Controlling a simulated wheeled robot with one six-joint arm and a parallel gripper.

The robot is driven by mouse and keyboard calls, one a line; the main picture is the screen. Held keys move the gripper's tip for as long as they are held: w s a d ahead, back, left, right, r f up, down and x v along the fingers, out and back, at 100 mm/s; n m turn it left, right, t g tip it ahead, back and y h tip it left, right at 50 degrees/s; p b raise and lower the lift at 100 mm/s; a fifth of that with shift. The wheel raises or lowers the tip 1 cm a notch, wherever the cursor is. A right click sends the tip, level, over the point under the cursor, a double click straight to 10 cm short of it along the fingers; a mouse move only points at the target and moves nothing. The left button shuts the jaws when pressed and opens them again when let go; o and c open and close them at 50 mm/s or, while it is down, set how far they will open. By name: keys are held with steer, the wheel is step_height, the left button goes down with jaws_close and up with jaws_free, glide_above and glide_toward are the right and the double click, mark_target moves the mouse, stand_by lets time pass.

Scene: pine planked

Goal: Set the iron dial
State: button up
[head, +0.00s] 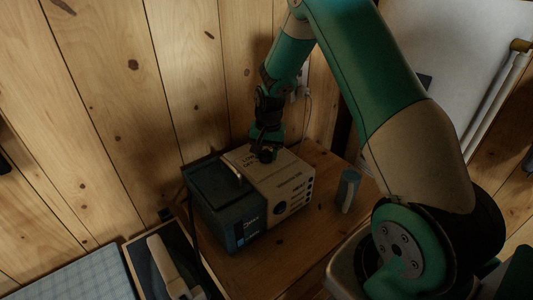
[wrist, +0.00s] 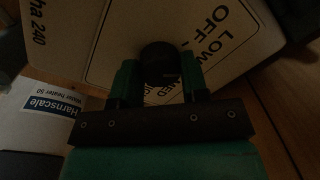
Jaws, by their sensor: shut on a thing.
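My gripper (head: 265,150) is at the top of the cream panel, reaching down from above. In the wrist view my gripper (wrist: 159,80) has a finger on each side of a round black dial (wrist: 160,60) and is shut on it. The panel (wrist: 100,45) around it is printed with LOW, OFF and part of MED. The dial's pointer mark is too dark to read, so its setting cannot be told.
A grey-blue cylinder (head: 348,190) stands on the wooden table (head: 300,238) to the right of the unit. A dark tray (head: 150,255) with a pale-handled item lies at the lower left. A plank wall (head: 130,100) stands close behind. A white label (wrist: 55,110) shows in the wrist view.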

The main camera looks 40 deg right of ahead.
mark_target(269, 154)
steer(key=shift+m, duration=1)
steer(key=shift+r, duration=0.1)
steer(key=o, duration=0.9)
steer(key=shift+o, duration=0.2)
step_height(269, 154, up, 17)
steer(key=b, duration=0.3)
steer(key=shift+s+d+r, duration=0.15)
steer(key=shift+s+d, duration=0.1)
steer(key=shift+s, duration=0.1)
